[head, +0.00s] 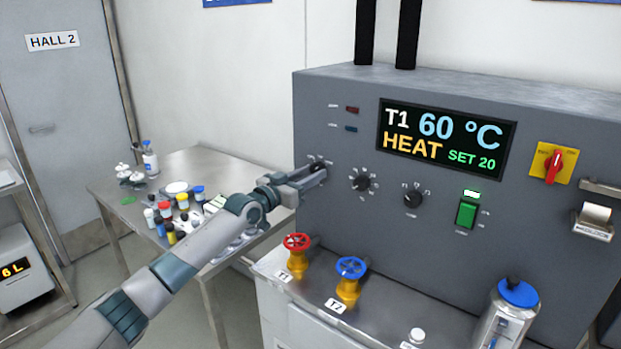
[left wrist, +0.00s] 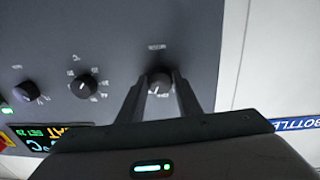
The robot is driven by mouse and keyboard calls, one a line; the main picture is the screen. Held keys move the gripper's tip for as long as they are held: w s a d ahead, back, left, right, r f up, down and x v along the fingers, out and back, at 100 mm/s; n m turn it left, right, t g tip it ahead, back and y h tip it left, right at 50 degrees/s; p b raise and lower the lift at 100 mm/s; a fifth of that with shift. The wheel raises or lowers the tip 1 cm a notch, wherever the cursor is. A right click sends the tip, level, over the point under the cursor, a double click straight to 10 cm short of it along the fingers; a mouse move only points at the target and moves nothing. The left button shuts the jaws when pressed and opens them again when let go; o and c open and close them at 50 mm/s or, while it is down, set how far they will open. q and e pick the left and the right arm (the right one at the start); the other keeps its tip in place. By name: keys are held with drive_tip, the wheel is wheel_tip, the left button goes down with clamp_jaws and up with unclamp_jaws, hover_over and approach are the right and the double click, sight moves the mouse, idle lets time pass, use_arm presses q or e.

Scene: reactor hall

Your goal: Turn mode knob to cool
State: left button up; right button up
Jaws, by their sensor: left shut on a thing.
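The mode knob (head: 317,165) is the leftmost dark knob on the grey reactor panel (head: 330,240). My left gripper (head: 319,174) reaches it from the left and is shut on it. In the left wrist view the knob (left wrist: 159,84) sits between the two fingers of my left gripper (left wrist: 160,90), with a light pointer mark on its face. Its labels are too small to read. The display (head: 445,139) reads T1 60 °C, HEAT, SET 20. My right gripper is not in view.
Two more dark knobs (head: 361,183) (head: 412,199), a green switch (head: 466,213) and a red rotary switch (head: 553,166) are on the panel. Red (head: 297,243) and blue (head: 350,268) valve wheels stand below. A steel table (head: 115,190) with bottles is at left.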

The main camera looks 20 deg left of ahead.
use_arm(q)
drive_tip(key=shift+s+d+n+t+y+p, duration=0.15)
drive_tip(key=shift+n+p, duration=0.75)
drive_tip(key=shift+n, duration=2)
drive_tip(key=shift+w+d+n+t+y+p, duration=0.2)
drive_tip(key=shift+n+p, duration=0.75)
drive_tip(key=shift+n, duration=1.95)
drive_tip(key=shift+s+a+n+t+y+p, duration=0.2)
drive_tip(key=shift+n+p, duration=0.7)
drive_tip(key=shift+n, duration=2)
drive_tip(key=shift+d, duration=0.15)
drive_tip(key=o, duration=1)
drive_tip(key=shift+o, duration=0.2)
